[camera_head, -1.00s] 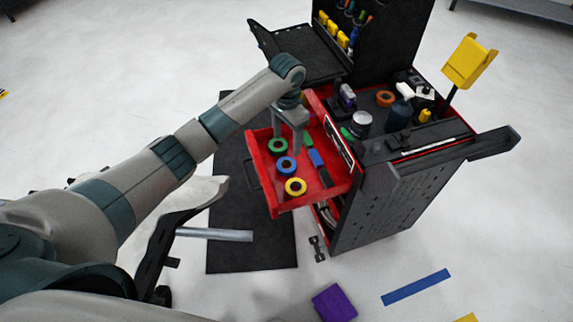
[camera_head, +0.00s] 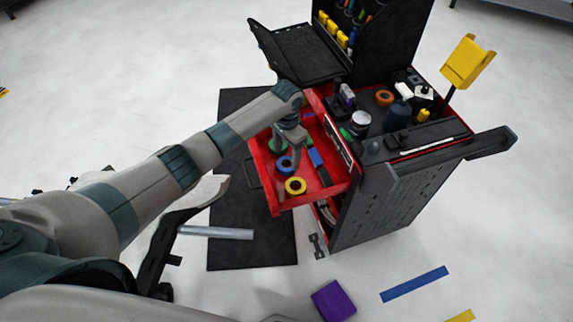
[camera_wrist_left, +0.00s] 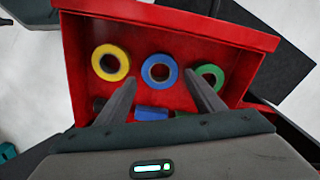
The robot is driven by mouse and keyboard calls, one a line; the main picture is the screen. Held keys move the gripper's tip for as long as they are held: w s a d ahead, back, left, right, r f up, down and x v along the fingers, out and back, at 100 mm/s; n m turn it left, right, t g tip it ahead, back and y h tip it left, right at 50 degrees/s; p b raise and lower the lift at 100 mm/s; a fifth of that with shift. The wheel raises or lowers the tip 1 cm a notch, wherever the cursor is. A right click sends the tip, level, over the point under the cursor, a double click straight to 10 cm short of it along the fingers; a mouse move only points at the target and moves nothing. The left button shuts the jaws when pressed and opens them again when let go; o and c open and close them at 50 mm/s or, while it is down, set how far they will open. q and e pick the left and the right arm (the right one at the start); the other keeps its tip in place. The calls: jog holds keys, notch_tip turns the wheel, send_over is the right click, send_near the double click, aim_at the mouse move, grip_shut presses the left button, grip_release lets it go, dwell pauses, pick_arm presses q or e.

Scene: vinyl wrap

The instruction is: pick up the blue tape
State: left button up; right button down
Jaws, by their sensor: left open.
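The blue tape (camera_head: 286,165) is a ring lying flat in the open red drawer (camera_head: 264,182), between the yellow tape (camera_head: 295,186) and the green tape (camera_head: 279,146). In the left wrist view the blue tape (camera_wrist_left: 159,71) lies ahead of and between the two fingers. My left gripper (camera_head: 294,160) is over the drawer, open and empty, close to the blue tape. Its fingertips also show in the left wrist view (camera_wrist_left: 159,82). The arm partly hides the green tape in the head view. My right gripper is not in view.
A blue-handled tool (camera_head: 316,158) lies in the drawer beside the tapes. The red and black tool cart (camera_head: 385,205) carries bottles and a can on top. The drawer walls surround the gripper's area. A purple block (camera_head: 333,300) lies on the floor.

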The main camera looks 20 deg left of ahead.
aim_at(286, 161)
pick_arm(q)
jog(key=shift+s+f+p, duration=0.1)
jog(key=shift+f+p, duration=0.3)
jog(key=shift+f, duration=1.7)
jog(key=c, duration=0.8)
jog(key=shift+r, duration=0.15)
